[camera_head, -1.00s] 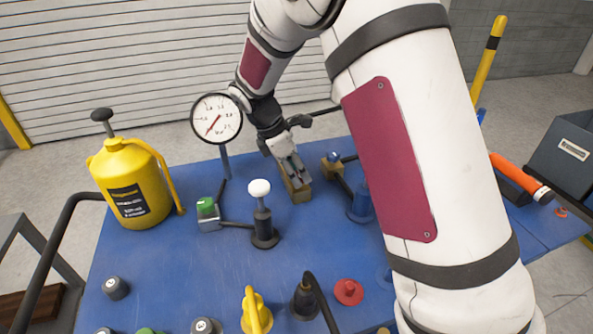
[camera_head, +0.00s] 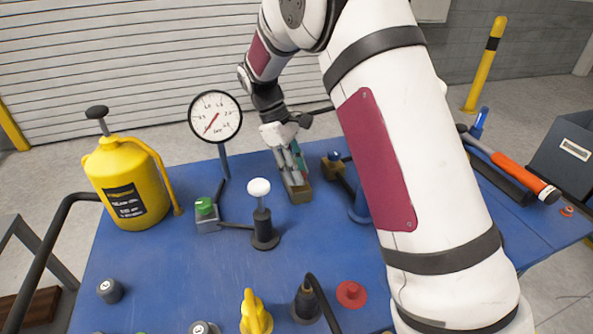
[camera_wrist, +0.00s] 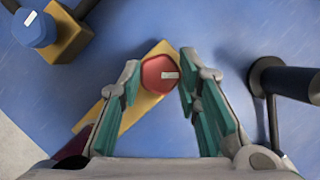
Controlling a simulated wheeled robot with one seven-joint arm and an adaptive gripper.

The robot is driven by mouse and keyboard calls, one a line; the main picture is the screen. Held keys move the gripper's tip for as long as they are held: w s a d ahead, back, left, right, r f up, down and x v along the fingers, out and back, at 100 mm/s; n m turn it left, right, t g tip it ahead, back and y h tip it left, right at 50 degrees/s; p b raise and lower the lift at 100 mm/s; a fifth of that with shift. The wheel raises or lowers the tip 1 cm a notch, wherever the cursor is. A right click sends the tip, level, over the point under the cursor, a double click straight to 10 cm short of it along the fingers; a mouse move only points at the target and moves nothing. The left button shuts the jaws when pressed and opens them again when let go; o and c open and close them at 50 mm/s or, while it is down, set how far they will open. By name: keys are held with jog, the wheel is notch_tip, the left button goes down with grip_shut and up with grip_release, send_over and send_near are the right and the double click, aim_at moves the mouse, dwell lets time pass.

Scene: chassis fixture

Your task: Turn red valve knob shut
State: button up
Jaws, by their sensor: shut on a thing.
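The red valve knob (camera_wrist: 160,74) shows in the wrist view, a rounded red cap with a white mark, on a brass-coloured block (camera_wrist: 105,113). My gripper (camera_wrist: 160,80) has one green-padded finger on each side of the knob and is shut on it. In the head view my gripper (camera_head: 293,178) points down onto the same brass block (camera_head: 301,194), and its fingers hide the knob. A round white pressure gauge (camera_head: 215,117) stands to the left on a post, its red needle pointing to the lower left.
A white-topped plunger (camera_head: 260,188) and a green-topped valve (camera_head: 205,208) stand left of the block. A blue-knobbed brass valve (camera_head: 334,160) is close to its right. A yellow canister (camera_head: 129,185) stands at the left. Bare blue tabletop (camera_head: 180,270) lies in front.

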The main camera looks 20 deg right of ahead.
jog(key=m, duration=0.2)
jog(key=m+y, duration=0.1)
jog(key=m, duration=0.1)
jog(key=shift+w+d+m+g+y+b, duration=0.1)
jog(key=shift+w+m+g+y+b, duration=0.05)
jog(key=shift+m+g+y+b, duration=0.2)
jog(key=m+y, duration=0.1)
jog(key=m, duration=0.3)
jog(key=shift+m+g+y, duration=0.25)
jog(key=shift+y, duration=0.1)
jog(key=shift+d, duration=0.1)
jog(key=o, duration=1.1)
jog(key=shift+o, duration=0.2)
jog(key=v, duration=1.2)
